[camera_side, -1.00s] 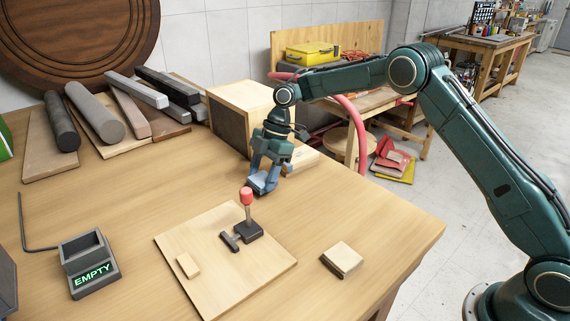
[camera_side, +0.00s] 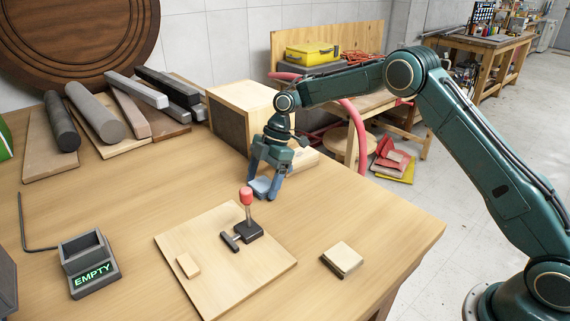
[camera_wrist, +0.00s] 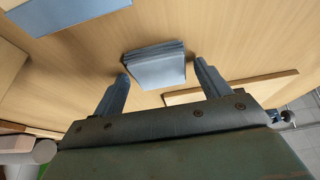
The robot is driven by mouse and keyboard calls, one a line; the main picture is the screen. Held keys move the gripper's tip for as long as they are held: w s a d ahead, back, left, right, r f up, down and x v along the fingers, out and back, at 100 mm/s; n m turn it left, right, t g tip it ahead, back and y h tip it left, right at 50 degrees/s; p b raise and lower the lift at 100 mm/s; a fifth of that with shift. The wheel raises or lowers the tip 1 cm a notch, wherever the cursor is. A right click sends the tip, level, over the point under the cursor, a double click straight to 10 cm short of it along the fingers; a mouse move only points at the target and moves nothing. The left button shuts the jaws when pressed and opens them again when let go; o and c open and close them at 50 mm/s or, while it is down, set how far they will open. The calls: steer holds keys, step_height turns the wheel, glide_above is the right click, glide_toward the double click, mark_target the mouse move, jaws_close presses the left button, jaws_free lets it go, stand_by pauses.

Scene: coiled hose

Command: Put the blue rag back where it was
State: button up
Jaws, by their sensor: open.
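The blue rag (camera_side: 261,185) is a small folded stack lying flat on the wooden bench, behind the red-knobbed lever. It also shows in the wrist view (camera_wrist: 157,66), between and just beyond my fingertips. My gripper (camera_side: 262,190) is open, pointing down, with one finger on either side of the rag. In the wrist view my gripper (camera_wrist: 162,72) has its fingers spread wide, with bare wood showing beside the rag. A flat blue patch (camera_wrist: 65,12) shows at the top left of the wrist view; I cannot tell what it is.
The lever with a red knob (camera_side: 246,197) stands on a pale board (camera_side: 205,267) in front. A wooden box (camera_side: 252,107) and a pale block (camera_side: 302,160) are behind my gripper. A grey tray marked EMPTY (camera_side: 90,276) is at left. Bench between tray and box is clear.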

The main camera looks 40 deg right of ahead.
steer(key=v, duration=1.2)
stand_by(0.3)
steer(key=shift+r, duration=0.1)
stand_by(0.6)
